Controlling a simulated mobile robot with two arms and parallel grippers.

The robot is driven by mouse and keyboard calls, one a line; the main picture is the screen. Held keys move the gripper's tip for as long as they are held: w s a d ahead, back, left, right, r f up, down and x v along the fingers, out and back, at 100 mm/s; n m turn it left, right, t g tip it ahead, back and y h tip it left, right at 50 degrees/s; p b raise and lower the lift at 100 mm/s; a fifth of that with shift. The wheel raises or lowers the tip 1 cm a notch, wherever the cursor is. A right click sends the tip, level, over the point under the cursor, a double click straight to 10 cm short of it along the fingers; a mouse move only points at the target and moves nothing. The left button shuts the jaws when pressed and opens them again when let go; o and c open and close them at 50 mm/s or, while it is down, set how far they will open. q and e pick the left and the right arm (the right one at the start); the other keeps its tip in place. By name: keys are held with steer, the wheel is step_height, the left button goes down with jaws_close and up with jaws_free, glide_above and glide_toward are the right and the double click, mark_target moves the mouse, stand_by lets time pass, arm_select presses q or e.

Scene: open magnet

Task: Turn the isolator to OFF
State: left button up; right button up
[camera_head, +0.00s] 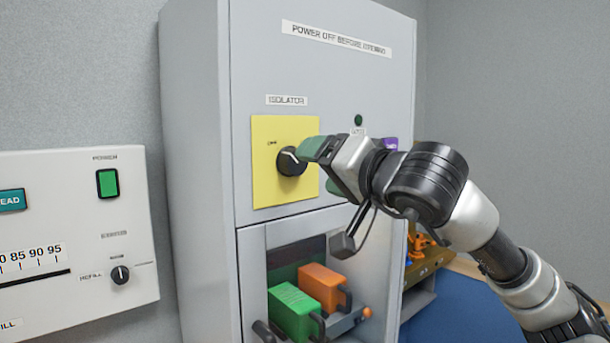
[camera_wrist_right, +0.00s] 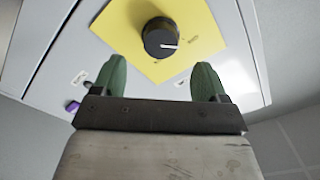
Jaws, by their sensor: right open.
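The isolator is a black round knob (camera_head: 291,162) on a yellow plate (camera_head: 262,185), under an ISOLATOR label on the grey cabinet. The word OFF sits left of and above the knob. In the right wrist view the knob (camera_wrist_right: 160,33) shows clearly on the yellow plate (camera_wrist_right: 118,20); its white line points right, roughly toward a small blurred label. My right gripper (camera_head: 321,168) is close to the knob on its right. Its green fingers are apart and empty in the wrist view (camera_wrist_right: 158,82), with the knob ahead of them, not between them. My left gripper is not in view.
The grey cabinet (camera_head: 195,150) has a green lamp (camera_head: 358,120) and a purple part (camera_head: 391,143) behind my gripper. Below is an opening with a green block (camera_head: 295,312) and an orange block (camera_head: 322,285). A white panel (camera_head: 60,210) with a power switch stands left.

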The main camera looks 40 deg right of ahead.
steer(key=s+b, duration=0.1)
steer(key=s, duration=0.3)
steer(key=shift+s+d, duration=0.15)
stand_by(0.4)
